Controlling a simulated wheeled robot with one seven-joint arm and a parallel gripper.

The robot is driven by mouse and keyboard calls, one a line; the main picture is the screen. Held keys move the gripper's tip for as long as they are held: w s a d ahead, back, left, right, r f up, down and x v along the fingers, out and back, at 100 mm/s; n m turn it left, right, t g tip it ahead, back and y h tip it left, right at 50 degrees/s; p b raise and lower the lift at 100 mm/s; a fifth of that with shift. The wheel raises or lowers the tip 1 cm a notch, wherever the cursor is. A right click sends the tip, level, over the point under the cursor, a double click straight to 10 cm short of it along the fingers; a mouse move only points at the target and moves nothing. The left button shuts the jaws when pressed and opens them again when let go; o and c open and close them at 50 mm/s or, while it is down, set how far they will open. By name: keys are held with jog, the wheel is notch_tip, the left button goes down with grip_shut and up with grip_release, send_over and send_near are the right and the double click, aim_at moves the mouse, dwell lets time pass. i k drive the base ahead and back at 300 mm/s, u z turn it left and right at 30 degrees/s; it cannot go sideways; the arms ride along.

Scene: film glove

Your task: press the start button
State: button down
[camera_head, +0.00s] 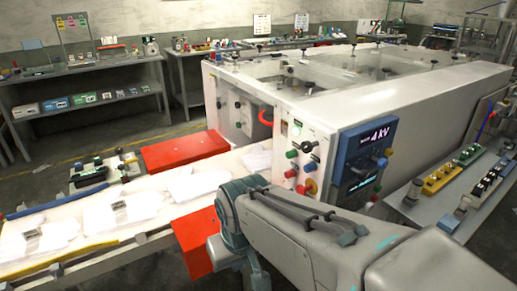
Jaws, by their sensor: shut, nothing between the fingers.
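A light control panel (303,160) stands on the near end of the big white machine, just beyond my arm. It carries a pale green round light or button (296,128) at the top, a green button (291,154) below it, a black knob (308,147), a red button (290,173) and a red knob on yellow (310,186). The labels are too small to read, so I cannot tell which is the start button. My arm crosses the lower middle, its bend left of and below the panel. My gripper does not show.
A blue display box (364,160) reading "4 kV" stands right of the panel. White gloves (112,210) lie on the conveyor (150,190) at left, beside red covers (184,150). A side bench (425,215) with coloured blocks stands at right. The machine (420,95) fills the middle.

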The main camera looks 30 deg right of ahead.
aim_at(292, 153)
jog(key=z, duration=3.15)
jog(key=k, duration=0.4)
jog(key=u, duration=1.05)
